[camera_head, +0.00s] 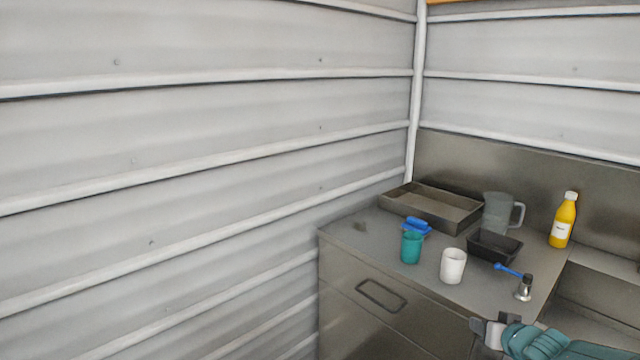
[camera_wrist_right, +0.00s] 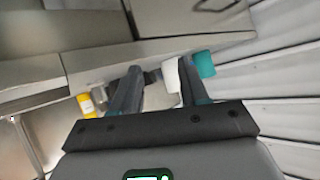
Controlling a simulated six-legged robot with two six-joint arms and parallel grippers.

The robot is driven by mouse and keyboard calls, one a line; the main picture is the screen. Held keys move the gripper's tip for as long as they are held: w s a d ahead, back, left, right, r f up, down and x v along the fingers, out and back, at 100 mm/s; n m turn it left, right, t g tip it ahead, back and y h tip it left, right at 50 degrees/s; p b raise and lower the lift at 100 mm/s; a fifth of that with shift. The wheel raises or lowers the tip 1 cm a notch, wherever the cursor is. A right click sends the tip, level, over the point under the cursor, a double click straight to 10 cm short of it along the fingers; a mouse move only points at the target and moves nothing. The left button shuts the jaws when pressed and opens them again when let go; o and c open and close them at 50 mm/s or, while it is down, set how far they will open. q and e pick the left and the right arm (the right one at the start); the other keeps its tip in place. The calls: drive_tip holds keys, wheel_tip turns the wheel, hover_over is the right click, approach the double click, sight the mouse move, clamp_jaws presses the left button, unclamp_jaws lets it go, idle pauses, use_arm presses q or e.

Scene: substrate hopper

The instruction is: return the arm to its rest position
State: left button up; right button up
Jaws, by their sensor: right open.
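My right gripper (camera_head: 488,328) is at the bottom right of the head view, in front of the counter's front edge. Its fingers are apart and hold nothing; in the right wrist view the open fingers (camera_wrist_right: 158,90) point toward the counter, with a gap between them. A white cup (camera_head: 453,266) and a teal cup (camera_head: 411,247) stand upright on the counter beyond the gripper. The white cup (camera_wrist_right: 171,76) and the teal cup (camera_wrist_right: 204,64) also show past the fingers in the right wrist view. My left gripper is not in view.
The metal counter (camera_head: 350,240) carries a shallow tray (camera_head: 395,197), a grey jug (camera_head: 496,214), a black container (camera_head: 480,246), a blue item (camera_head: 416,225), a blue-handled tool (camera_head: 523,290) and a yellow bottle (camera_head: 563,222). A drawer handle (camera_head: 381,295) is on its front. Corrugated walls stand left and behind.

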drive_tip(key=s+a+f+g+y, duration=0.25)
drive_tip(key=s+a+f, duration=0.35)
drive_tip(key=a+f, duration=0.3)
drive_tip(key=s+a+f+g+y, duration=0.1)
drive_tip(key=s+a+f+g, duration=0.3)
drive_tip(key=a+f, duration=0.5)
drive_tip(key=s+a+f+g, duration=0.1)
drive_tip(key=s+a+f, duration=0.1)
drive_tip(key=s, duration=0.7)
drive_tip(key=s+a+f+g+p, duration=0.1)
drive_tip(key=s+a+f+g, duration=0.1)
drive_tip(key=s, duration=0.7)
drive_tip(key=s+a+f+g, duration=0.2)
drive_tip(key=s+a+f, duration=0.1)
drive_tip(key=s, duration=0.6)
drive_tip(key=shift+x, duration=0.95)
